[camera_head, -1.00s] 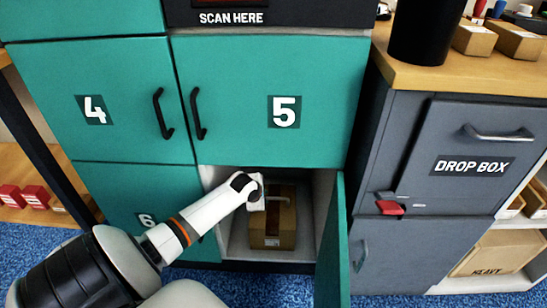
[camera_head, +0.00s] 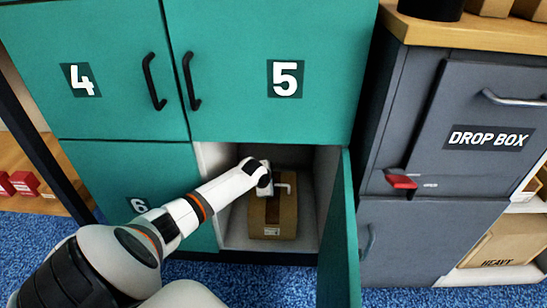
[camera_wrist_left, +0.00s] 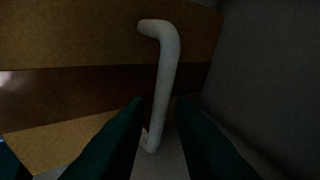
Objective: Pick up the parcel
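The parcel (camera_head: 271,218) is a brown cardboard box with a darker tape band and a pale handle (camera_head: 284,184). It stands on the floor of the open locker compartment (camera_head: 234,240) below door 5. My left gripper (camera_head: 267,180) reaches into the compartment, above the parcel and at its handle. In the left wrist view, the handle (camera_wrist_left: 166,75) runs between my two dark fingers (camera_wrist_left: 158,120), which stand apart with gaps beside it. The parcel's side (camera_wrist_left: 80,45) fills the left of that view. My right gripper is not in view.
The compartment's green door (camera_head: 340,235) stands open at the right, projecting forward. Closed doors 4 (camera_head: 110,95), 5 (camera_head: 250,110) and 6 (camera_head: 100,175) surround the opening. A grey drop box (camera_head: 440,170) stands to the right. Blue carpet (camera_head: 260,285) covers the floor.

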